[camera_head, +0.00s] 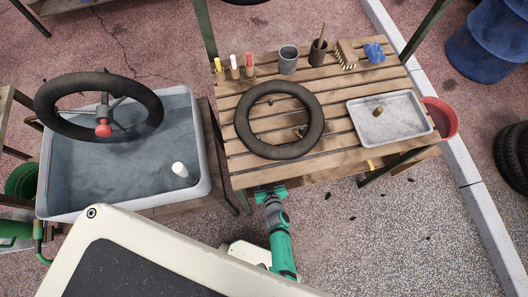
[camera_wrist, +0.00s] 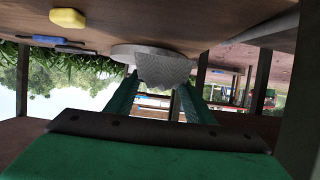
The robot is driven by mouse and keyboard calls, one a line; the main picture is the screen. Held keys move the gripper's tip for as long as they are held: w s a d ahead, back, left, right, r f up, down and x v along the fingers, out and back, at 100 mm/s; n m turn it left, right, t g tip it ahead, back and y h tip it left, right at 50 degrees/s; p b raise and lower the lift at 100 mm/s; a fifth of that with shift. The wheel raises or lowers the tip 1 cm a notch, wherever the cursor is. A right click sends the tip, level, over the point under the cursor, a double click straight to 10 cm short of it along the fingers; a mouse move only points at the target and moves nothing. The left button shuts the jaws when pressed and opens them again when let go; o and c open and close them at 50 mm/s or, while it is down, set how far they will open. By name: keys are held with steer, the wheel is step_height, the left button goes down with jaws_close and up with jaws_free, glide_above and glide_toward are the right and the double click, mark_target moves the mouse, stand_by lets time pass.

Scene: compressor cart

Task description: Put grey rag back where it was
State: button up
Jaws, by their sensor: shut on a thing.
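My gripper (camera_head: 268,193) is at the front edge of the slatted wooden bench (camera_head: 330,166), at its left part, with the fingertips partly hidden. In the wrist view, which looks upside down, the two green fingers are on either side of a grey, textured cloth (camera_wrist: 163,69), which looks like the grey rag. My gripper is shut on it. The rag appears to touch or lie very close to a brown board (camera_wrist: 200,22); I cannot tell whether it rests on it. In the head view the rag is not visible.
The benchtop holds a black tyre (camera_head: 243,128), a grey tray (camera_head: 359,128), a metal cup (camera_head: 288,60) and a blue cloth (camera_head: 375,53). A water tub (camera_head: 203,150) stands left.

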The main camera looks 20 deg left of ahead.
steer(key=shift+f, duration=2.55)
steer(key=o, duration=1.1)
steer(key=shift+f, duration=0.1)
steer(key=shift+c, duration=0.2)
steer(key=v, duration=1.2)
steer(key=s+d+r+m+t+h, duration=0.1)
steer(key=s+d+r+h, duration=0.15)
steer(key=r, duration=0.45)
steer(key=s+d+r+m+t+h, duration=0.1)
steer(key=s+d+r, duration=0.25)
steer(key=r, duration=0.45)
steer(key=s+r+m+t+h, duration=0.1)
steer(key=s+r+m+h, duration=0.1)
steer(key=r, duration=1)
steer(key=s+r+m+t+h, duration=0.1)
steer(key=s+r+m+h, duration=0.1)
steer(key=r, duration=0.9)
steer(key=shift+s+d+r+m, duration=0.2)
steer(key=shift+s+r+m, duration=0.2)
steer(key=shift+s, duration=0.2)
